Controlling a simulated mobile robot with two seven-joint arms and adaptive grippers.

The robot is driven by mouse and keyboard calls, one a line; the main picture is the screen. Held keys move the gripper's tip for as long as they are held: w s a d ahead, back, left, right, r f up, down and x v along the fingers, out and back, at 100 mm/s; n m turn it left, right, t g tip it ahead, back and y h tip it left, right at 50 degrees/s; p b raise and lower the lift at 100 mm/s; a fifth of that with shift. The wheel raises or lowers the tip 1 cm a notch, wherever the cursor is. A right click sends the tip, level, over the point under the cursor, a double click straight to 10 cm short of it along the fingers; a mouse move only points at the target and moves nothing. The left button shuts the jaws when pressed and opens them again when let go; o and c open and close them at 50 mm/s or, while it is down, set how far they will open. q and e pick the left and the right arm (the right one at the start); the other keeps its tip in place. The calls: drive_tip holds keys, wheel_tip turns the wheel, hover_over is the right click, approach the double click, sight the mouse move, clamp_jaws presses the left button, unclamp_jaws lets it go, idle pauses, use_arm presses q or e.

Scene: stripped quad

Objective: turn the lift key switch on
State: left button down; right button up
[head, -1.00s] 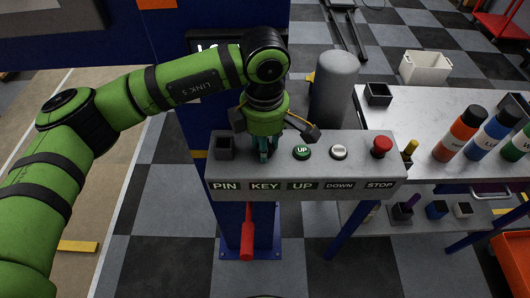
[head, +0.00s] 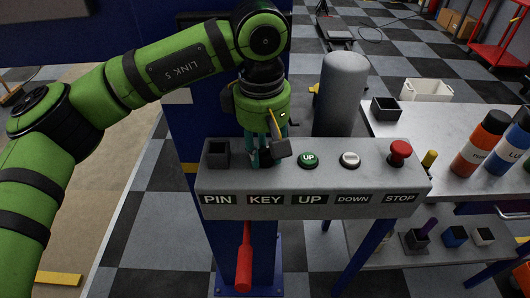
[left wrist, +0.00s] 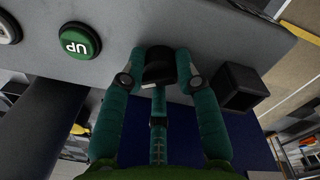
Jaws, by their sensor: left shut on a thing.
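The lift key switch (left wrist: 158,66) is a dark knob on the grey control box (head: 310,183), above the label KEY. My left gripper (head: 262,158) points down at it in the head view and hides it there. In the left wrist view the teal fingers of my left gripper (left wrist: 158,75) stand on both sides of the dark knob and are shut on it. Whether the switch is on or off cannot be told. My right gripper is not in view.
On the box are a black square PIN socket (head: 216,153), a green UP button (head: 308,160), a white DOWN button (head: 350,160) and a red STOP button (head: 399,152). A red lever (head: 244,258) hangs below. A table (head: 420,135) with bottles stands right.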

sight(262, 150)
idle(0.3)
use_arm(q)
drive_tip(key=c, duration=0.9)
unclamp_jaws()
wheel_tip(262, 150, up, 12)
drive_tip(key=shift+s+a, duration=0.15)
drive_tip(key=shift+a, duration=0.05)
drive_tip(key=shift+f, duration=0.1)
